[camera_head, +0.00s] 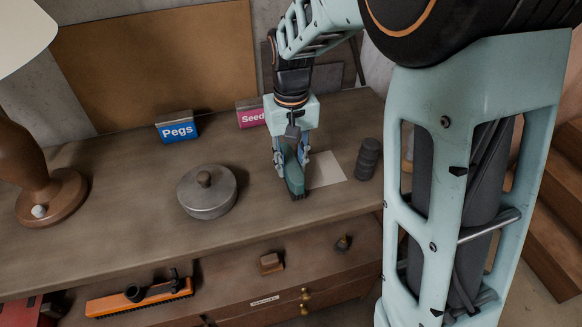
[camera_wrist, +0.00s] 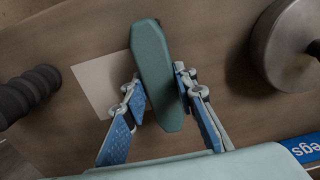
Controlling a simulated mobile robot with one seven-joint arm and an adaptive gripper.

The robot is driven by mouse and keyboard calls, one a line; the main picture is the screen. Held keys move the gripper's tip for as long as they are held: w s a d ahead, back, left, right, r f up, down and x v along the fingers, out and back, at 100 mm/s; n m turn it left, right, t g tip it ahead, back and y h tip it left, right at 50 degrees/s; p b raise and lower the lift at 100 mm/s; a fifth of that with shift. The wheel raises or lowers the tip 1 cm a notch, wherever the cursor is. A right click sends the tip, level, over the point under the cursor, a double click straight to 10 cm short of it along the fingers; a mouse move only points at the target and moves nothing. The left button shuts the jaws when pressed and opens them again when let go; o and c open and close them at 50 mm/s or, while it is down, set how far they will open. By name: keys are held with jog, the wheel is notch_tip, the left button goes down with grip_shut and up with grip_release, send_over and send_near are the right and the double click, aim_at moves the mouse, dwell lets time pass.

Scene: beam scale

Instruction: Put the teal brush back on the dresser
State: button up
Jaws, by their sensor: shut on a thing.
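The teal brush (camera_head: 293,174) is between the fingers of my gripper (camera_head: 291,163), which is shut on it. It hangs nearly upright with its dark end down, at or just above the dresser top (camera_head: 130,215). I cannot tell whether it touches the wood. In the wrist view the teal brush (camera_wrist: 158,65) runs lengthwise between the two blue-padded fingers of my gripper (camera_wrist: 160,86). A pale flat sheet (camera_head: 325,171) lies on the dresser top just right of the brush in the head view.
A dark ridged cylinder (camera_head: 368,159) stands right of the sheet. A round lidded metal pot (camera_head: 207,194) stands left of the brush. Blue "Pegs" (camera_head: 178,127) and pink "Seed" (camera_head: 250,116) labels stand behind. A lamp (camera_head: 38,180) is far left. An orange tool (camera_head: 140,298) lies lower in front.

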aim_at(292, 163)
jog(key=shift+s+f, duration=0.15)
jog(key=shift+f, duration=0.15)
jog(key=shift+f, duration=0.15)
jog(key=o, duration=1.1)
notch_tip(292, 163, up, 12)
jog(key=shift+r, duration=0.2)
jog(key=shift+d, duration=0.1)
